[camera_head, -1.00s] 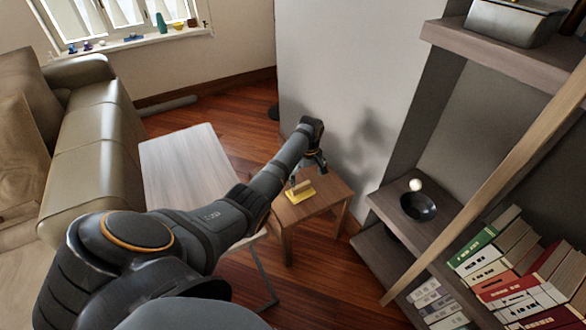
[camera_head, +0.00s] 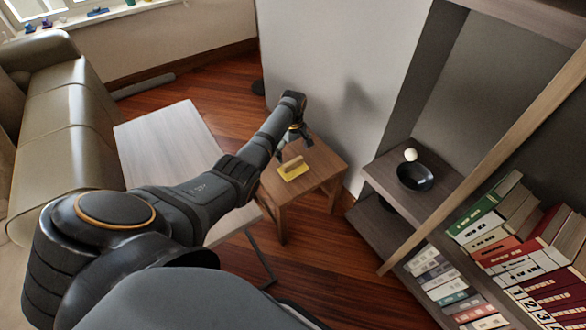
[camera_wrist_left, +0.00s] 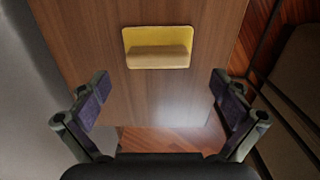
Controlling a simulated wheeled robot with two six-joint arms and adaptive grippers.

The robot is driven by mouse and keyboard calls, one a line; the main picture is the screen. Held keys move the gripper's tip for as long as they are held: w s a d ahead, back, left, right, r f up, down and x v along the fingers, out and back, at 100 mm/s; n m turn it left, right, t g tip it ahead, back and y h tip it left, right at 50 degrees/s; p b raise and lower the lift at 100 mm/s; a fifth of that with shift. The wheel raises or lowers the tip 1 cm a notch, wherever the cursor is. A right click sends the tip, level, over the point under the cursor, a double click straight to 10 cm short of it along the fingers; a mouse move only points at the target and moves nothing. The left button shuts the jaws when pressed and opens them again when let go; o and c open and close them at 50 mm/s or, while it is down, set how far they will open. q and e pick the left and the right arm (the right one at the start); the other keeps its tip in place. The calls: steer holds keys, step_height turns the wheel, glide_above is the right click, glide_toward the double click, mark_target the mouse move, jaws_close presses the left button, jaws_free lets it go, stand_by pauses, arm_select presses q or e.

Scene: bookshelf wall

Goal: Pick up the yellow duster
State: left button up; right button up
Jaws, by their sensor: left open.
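The yellow duster (camera_head: 293,170), a flat yellow pad with a tan block-shaped handle on top, lies on a small wooden side table (camera_head: 325,166). In the left wrist view the duster (camera_wrist_left: 157,47) shows near the top, ahead of the fingers, on the bare table top (camera_wrist_left: 100,40). My left gripper (camera_head: 294,143) is above the table, just behind the duster in the head view. In the left wrist view the left gripper (camera_wrist_left: 162,105) is wide open and empty, its two fingers apart from the duster. My right gripper is not in view.
A pale low table (camera_head: 165,145) stands left of the side table, with a sofa (camera_head: 80,120) beyond. A white wall (camera_head: 330,60) is behind. The shelf at right holds a black bowl (camera_head: 414,177), a white ball (camera_head: 410,155) and several binders (camera_head: 475,222).

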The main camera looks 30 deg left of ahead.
mark_target(293, 161)
arm_select(q)
steer(key=shift+w+a+f+b, duration=0.1)
steer(key=shift+w+f+b, duration=0.1)
steer(key=shift+f+b, duration=0.85)
step_height(293, 161, down, 3)
steer(key=shift+a+r+b, duration=0.1)
steer(key=shift+r+b, duration=0.1)
steer(key=shift+b, duration=0.2)
steer(key=shift+w+f, duration=0.1)
steer(key=shift+f, duration=0.1)
steer(key=shift+r, duration=0.1)
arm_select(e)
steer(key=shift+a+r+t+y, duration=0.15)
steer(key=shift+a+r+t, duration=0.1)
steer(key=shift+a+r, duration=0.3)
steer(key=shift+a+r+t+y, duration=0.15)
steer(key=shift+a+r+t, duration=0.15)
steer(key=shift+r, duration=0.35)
arm_select(q)
steer(key=c, duration=1)
steer(key=shift+c, duration=0.2)
steer(key=shift+r, duration=0.1)
